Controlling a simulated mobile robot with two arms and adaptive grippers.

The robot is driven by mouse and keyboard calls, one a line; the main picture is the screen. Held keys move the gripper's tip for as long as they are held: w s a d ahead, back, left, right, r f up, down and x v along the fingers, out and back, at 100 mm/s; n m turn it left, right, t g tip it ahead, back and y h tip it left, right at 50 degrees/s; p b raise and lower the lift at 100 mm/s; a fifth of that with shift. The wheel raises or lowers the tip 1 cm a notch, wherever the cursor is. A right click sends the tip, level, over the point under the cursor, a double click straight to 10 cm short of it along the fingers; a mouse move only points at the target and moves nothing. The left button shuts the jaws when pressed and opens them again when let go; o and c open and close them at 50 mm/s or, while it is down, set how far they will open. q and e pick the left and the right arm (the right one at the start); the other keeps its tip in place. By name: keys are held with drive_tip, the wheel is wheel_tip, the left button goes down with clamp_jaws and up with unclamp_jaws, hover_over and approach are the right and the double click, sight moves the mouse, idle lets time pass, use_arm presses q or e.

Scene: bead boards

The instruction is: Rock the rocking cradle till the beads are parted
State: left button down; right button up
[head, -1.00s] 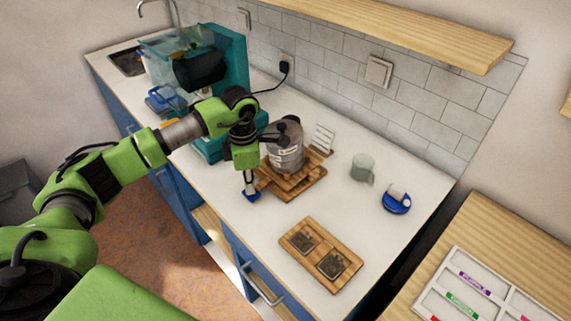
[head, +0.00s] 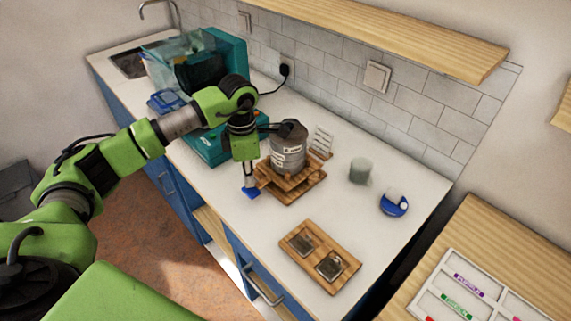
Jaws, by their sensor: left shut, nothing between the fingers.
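The rocking cradle (head: 283,179) is a stepped wooden stand near the middle of the white counter. A grey, see-through jar (head: 289,151) with a dark top and small labels sits on it. I cannot make out single beads inside the jar. My left gripper (head: 250,191) points down at the cradle's left side, with blue fingertips shut and empty. The tips are close to the cradle's left edge; I cannot tell whether they touch it. My right gripper is not in view.
A wooden board (head: 302,265) with two dark dishes lies in front. A grey-green mug (head: 360,171) and a blue round holder (head: 393,207) stand to the right. A lined white card (head: 321,141) stands behind the cradle. A teal machine (head: 208,148) fills the back left.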

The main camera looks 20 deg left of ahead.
sight(251, 190)
use_arm(q)
drive_tip(key=shift+f+b, duration=1.8)
drive_tip(key=shift+f, duration=0.45)
drive_tip(key=shift+r+p, duration=1.4)
drive_tip(key=shift+r, duration=0.95)
drive_tip(key=shift+f, duration=0.15)
drive_tip(key=shift+f+b, duration=1.95)
drive_tip(key=shift+f, duration=0.35)
drive_tip(key=shift+r+p, duration=1.5)
drive_tip(key=shift+r, duration=0.95)
drive_tip(key=shift+f, duration=0.15)
drive_tip(key=shift+f+b, duration=1.95)
drive_tip(key=shift+f, duration=0.35)
drive_tip(key=shift+r+p, duration=1.6)
drive_tip(key=shift+r, duration=0.9)
